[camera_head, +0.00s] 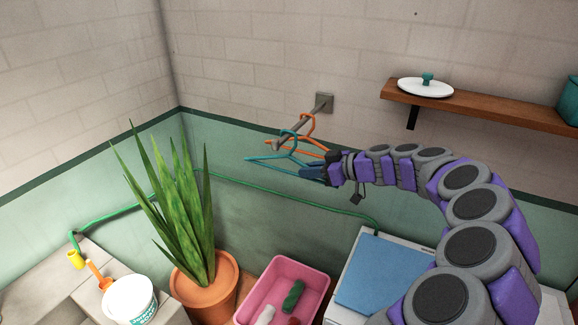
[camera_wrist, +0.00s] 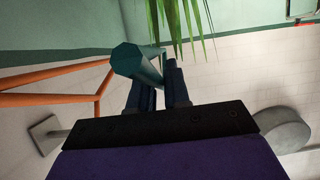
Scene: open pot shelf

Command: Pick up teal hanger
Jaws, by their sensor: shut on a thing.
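The teal hanger (camera_head: 266,158) is at the wall rail (camera_head: 300,128), its hook at the rail near the free end. I cannot tell whether the hook still bears on the rail. My gripper (camera_head: 312,172) is shut on the hanger's right side in the head view. In the wrist view, the teal hanger (camera_wrist: 136,62) shows large and close at the fingers of my gripper (camera_wrist: 160,82). An orange hanger (camera_head: 307,123) hangs on the rail just behind the teal one; it also shows at the left of the wrist view (camera_wrist: 60,72).
A wooden shelf (camera_head: 480,108) with a white lid (camera_head: 425,88) is at the right. Below stand a potted plant (camera_head: 180,215), a pink bin (camera_head: 312,300) holding small items, a white bucket (camera_head: 130,300) and a blue-topped surface (camera_head: 385,275). A green hose (camera_head: 290,195) runs along the wall.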

